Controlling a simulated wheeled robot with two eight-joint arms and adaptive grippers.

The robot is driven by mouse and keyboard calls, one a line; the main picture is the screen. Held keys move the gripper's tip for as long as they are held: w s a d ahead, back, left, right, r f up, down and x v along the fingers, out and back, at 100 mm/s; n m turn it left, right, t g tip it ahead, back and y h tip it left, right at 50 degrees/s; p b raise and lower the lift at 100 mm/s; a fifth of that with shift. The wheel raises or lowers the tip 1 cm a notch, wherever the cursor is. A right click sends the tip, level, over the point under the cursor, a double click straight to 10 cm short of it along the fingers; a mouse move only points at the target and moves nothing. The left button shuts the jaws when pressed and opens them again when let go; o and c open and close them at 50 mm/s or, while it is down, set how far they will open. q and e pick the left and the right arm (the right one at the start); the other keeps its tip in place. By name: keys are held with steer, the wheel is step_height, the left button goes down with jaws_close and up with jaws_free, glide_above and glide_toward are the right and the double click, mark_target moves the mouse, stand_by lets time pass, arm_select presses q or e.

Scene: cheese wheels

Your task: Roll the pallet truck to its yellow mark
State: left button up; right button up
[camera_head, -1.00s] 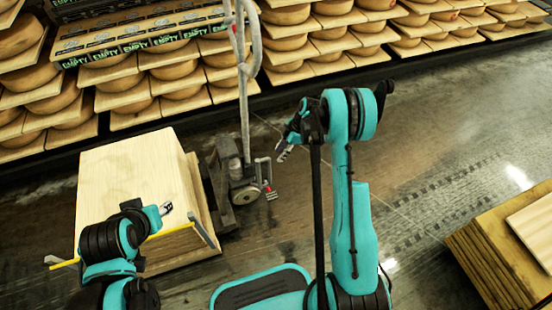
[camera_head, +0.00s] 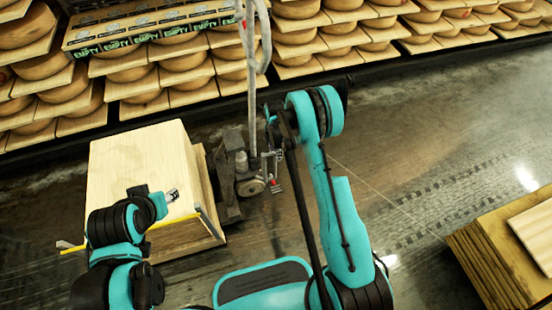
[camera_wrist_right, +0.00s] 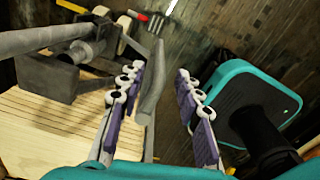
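The grey pallet truck (camera_head: 241,170) stands beside a pale wooden box (camera_head: 140,165), in front of the shelves. Its tall bent handle (camera_head: 251,85) rises upright. My right gripper (camera_head: 272,158) is beside the truck's right side, partly hidden by my arm. In the right wrist view, my right gripper (camera_wrist_right: 160,72) is open, with a grey bar (camera_wrist_right: 151,90) between its purple-padded fingers, nearer the left one. My left gripper (camera_head: 172,195) is in front of the box; its opening is too small to judge. A thin yellow strip (camera_head: 72,250) shows low beside the box; I cannot tell whether it is the mark.
Shelves of cheese wheels (camera_head: 330,45) line the back. A stack of wooden boards (camera_head: 480,255) stands at the right. Dark, shiny floor (camera_head: 430,160) lies clear between the truck and that stack.

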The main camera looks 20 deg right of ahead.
step_height(320, 180, down, 6)
steer(key=shift+a+r+b, duration=0.1)
steer(key=shift+b, duration=0.8)
jaws_close()
